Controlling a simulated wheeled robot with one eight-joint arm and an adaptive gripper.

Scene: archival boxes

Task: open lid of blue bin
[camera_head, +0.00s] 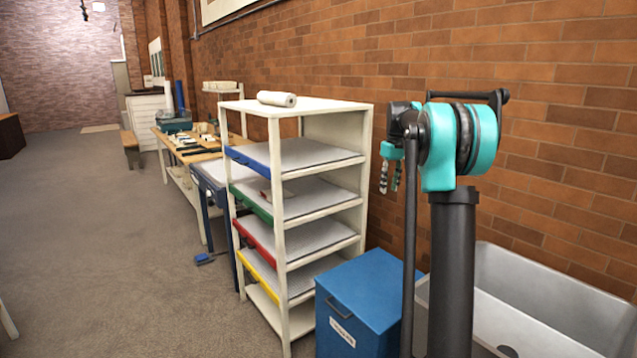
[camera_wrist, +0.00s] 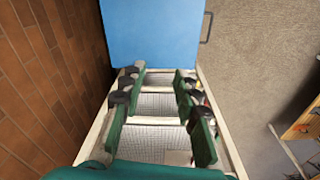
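The blue bin (camera_head: 345,318) stands on the floor at the lower middle of the head view, between the shelf unit and a grey tub. Its flat lid (camera_head: 375,285) looks shut. A dark handle (camera_head: 338,308) and a white label (camera_head: 342,332) are on its front. In the wrist view the bin's blue top (camera_wrist: 155,32) fills the upper middle, with the handle (camera_wrist: 207,27) sticking out at its right. My gripper (camera_head: 390,178) hangs above the bin, well apart from it. Its green fingers (camera_wrist: 158,76) are spread and empty in the wrist view.
A white shelf unit (camera_head: 279,200) with coloured shelf edges stands just left of the bin. The grey tub (camera_head: 545,320) is at the right. A brick wall (camera_head: 560,110) runs behind. Open carpet (camera_head: 130,260) lies to the left.

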